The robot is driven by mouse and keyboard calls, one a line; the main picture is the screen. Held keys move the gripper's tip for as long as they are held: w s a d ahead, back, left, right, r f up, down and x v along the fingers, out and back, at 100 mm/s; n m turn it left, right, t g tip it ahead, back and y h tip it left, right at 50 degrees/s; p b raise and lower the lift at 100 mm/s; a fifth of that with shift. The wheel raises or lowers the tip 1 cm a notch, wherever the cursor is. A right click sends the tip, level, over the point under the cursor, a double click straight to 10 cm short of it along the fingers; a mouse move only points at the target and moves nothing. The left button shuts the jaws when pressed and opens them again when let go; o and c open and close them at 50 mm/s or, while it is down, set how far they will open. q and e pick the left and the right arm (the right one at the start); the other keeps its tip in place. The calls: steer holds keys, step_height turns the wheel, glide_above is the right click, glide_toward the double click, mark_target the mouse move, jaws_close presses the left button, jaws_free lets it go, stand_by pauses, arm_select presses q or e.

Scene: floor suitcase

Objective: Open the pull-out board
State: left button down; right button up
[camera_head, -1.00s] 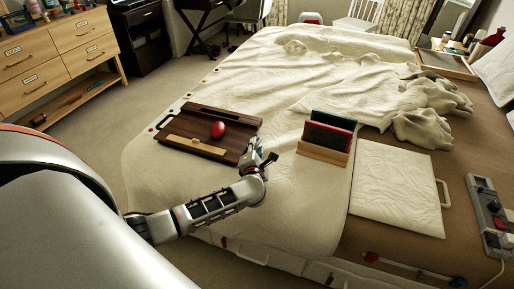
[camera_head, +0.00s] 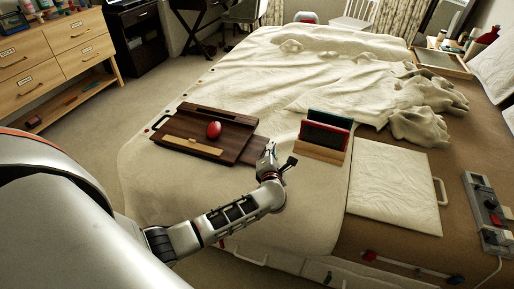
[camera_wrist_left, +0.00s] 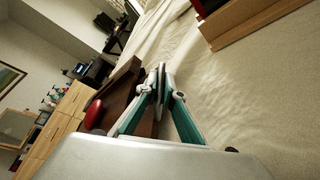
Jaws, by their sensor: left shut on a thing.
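A dark wooden board unit (camera_head: 222,121) lies on the bed with a red round object (camera_head: 214,129) on top and a pale wooden strip (camera_head: 194,145) along its near side. Its pull-out board (camera_head: 252,149) sticks out to the right from under the top. My left gripper (camera_head: 267,153) is at the right end of the pull-out board, shut on it. In the left wrist view the fingertips (camera_wrist_left: 161,74) are close together at the dark board's edge (camera_wrist_left: 146,122); the exact grip is partly hidden. My right gripper is not in view.
A wooden holder (camera_head: 320,151) with a red and a green panel stands just right of my left gripper. A pale quilted panel (camera_head: 394,187) and a power strip (camera_head: 487,213) lie farther right. Rumpled bedding (camera_head: 330,65) covers the back of the bed.

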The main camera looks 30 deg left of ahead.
arm_select(q)
steer(key=d, duration=0.3)
steer(key=w+d+b, duration=0.1)
steer(key=d, duration=0.2)
steer(key=shift+w+d+f, duration=0.15)
steer(key=shift+w+d, duration=0.05)
steer(key=shift+d, duration=0.4)
steer(key=c, duration=2.2)
jaws_free()
steer(key=shift+w+d, duration=0.1)
steer(key=shift+o, duration=0.2)
steer(key=v, duration=1.2)
